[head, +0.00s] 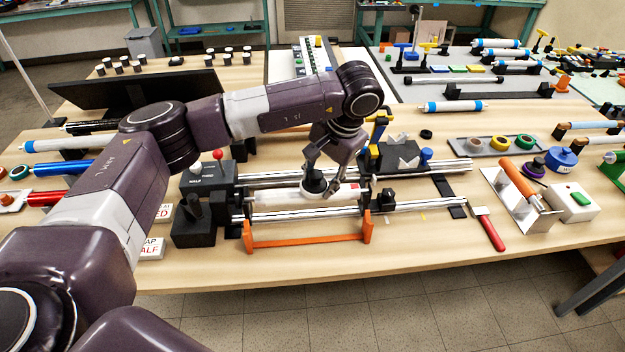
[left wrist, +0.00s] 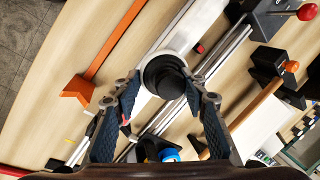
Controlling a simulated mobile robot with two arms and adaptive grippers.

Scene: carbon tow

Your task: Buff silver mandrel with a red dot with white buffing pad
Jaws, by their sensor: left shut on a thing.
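A pale silver-white mandrel (head: 345,193) lies level on the machine with rails in the head view; it also shows in the left wrist view (left wrist: 205,18). A small red mark (head: 355,186) shows near its right end. My left gripper (head: 322,179) points down over the mandrel, shut on the black round knob (head: 314,181) of the buffing pad. In the left wrist view the knob (left wrist: 165,75) sits between the fingers, with a white rim below it. The pad is over the mandrel; the contact itself is mostly hidden. My right gripper is not in view.
An orange bar stand (head: 305,240) is in front of the mandrel. A black headstock with a red-ball lever (head: 218,155) stands to its left. A red-handled tool (head: 490,230) lies right. The front table strip is clear.

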